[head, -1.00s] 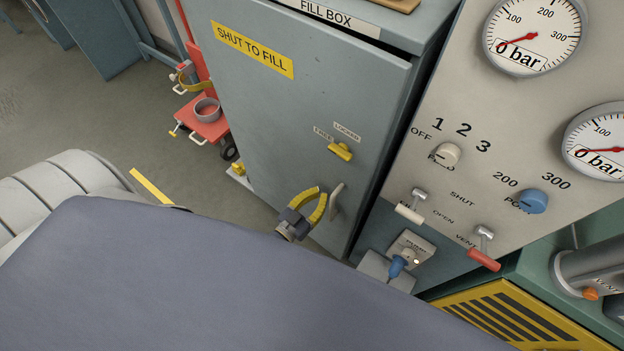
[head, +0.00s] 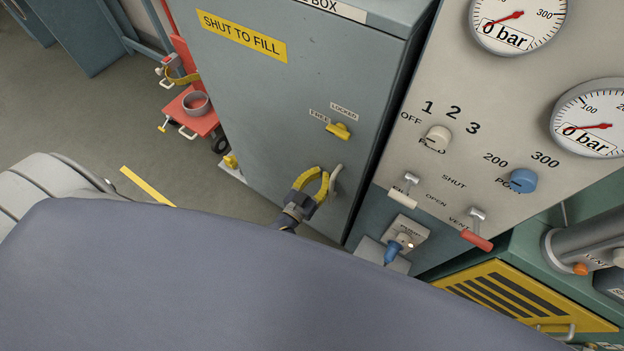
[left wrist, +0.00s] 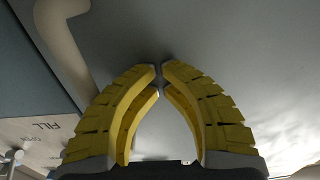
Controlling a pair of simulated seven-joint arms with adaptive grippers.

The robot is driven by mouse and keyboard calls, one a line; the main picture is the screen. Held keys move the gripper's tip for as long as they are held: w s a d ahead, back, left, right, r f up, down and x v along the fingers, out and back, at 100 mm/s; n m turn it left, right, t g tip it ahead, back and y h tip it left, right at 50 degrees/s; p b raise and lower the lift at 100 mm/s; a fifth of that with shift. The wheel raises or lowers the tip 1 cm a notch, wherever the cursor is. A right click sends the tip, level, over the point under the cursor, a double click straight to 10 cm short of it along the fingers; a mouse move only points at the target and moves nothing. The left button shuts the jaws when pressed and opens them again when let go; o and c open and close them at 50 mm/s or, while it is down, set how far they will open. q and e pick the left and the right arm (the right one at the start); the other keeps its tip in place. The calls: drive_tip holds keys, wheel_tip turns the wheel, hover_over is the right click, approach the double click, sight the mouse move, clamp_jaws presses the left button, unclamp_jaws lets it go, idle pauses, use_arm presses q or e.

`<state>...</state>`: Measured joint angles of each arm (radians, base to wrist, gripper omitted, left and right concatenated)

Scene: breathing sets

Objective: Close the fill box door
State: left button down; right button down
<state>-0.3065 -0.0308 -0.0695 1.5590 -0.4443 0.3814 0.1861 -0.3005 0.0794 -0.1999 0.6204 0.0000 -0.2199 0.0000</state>
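The fill box door (head: 260,110) is the grey-blue panel with the yellow "SHUT TO FILL" label. A dark gap runs along its right edge; I cannot tell whether it is fully shut. Its pale handle (head: 336,181) is low near that edge and shows at upper left in the left wrist view (left wrist: 66,50). The yellow latch knob (head: 338,130) sits below the "FREE" and "LOCKED" labels. My left gripper (head: 325,177) is beside the handle, on its left, with yellow fingertips (left wrist: 159,68) almost together and nothing between them. Contact with the door is unclear. My right gripper is not in view.
The gauge panel (head: 450,90) with knobs and levers stands right of the door. A blue-tipped fitting (head: 392,252) sits below the panel. A red trolley (head: 190,112) stands left of the box. My own body covers the lower foreground.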

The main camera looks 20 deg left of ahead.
use_arm(q)
drive_tip(key=shift+w+r, duration=0.1)
drive_tip(key=shift+w, duration=0.3)
